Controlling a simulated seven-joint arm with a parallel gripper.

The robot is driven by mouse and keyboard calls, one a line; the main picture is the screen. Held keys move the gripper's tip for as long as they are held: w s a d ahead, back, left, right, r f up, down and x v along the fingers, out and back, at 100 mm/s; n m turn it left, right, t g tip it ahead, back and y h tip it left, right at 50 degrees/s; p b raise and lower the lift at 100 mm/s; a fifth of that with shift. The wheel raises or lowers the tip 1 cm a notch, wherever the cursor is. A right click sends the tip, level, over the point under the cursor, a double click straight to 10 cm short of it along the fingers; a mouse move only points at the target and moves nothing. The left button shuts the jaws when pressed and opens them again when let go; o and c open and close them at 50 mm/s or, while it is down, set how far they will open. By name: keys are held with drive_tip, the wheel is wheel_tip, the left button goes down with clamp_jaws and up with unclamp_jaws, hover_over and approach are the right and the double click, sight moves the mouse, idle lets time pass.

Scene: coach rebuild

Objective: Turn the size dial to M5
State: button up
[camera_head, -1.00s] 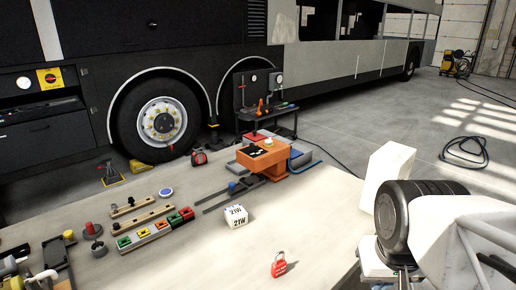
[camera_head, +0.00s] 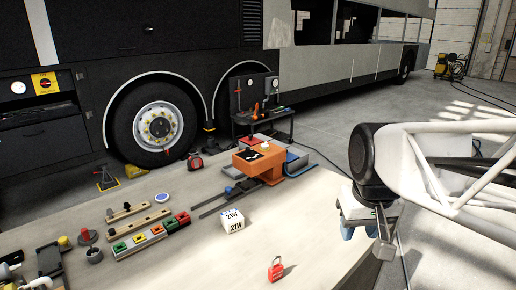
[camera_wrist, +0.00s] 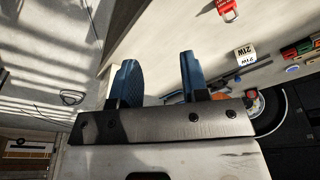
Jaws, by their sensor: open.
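An orange unit (camera_head: 262,166) stands on the table near its back edge. It has a black top patch with white marks and a small pale round knob (camera_head: 265,146). I cannot tell for sure whether this knob is the size dial, and no M5 mark is legible. My gripper (camera_head: 360,231) is to the right of the orange unit, by the table's right edge, with its blue fingers pointing down. In the wrist view my gripper (camera_wrist: 157,68) is open and empty, and the orange unit is mostly hidden behind it.
A white 21W box (camera_head: 233,222) and a red padlock (camera_head: 276,270) sit on the table (camera_head: 190,262). A row of coloured blocks (camera_head: 150,236), rails and knobs lie at left. Dark bars (camera_head: 225,198) lie before the orange unit. The table's right front is clear. A bus stands behind.

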drive_tip(key=w+a+r+n, duration=0.1)
drive_tip(key=w+a+r, duration=0.1)
drive_tip(key=w, duration=0.4)
drive_tip(key=w+a+r+n, duration=0.1)
drive_tip(key=w+r, duration=0.2)
drive_tip(key=w, duration=0.4)
drive_tip(key=n+g, duration=0.2)
drive_tip(key=n, duration=0.4)
hover_over(250, 152)
drive_tip(key=f, duration=0.4)
drive_tip(key=shift+w+d+f, duration=0.15)
drive_tip(key=shift+d+f, duration=0.15)
drive_tip(key=shift+w+a+f, duration=0.25)
drive_tip(key=shift+w+a, duration=0.2)
drive_tip(key=shift+w, duration=0.05)
drive_tip(key=shift+f, duration=0.15)
drive_tip(key=shift+f, duration=3.75)
clamp_jaws()
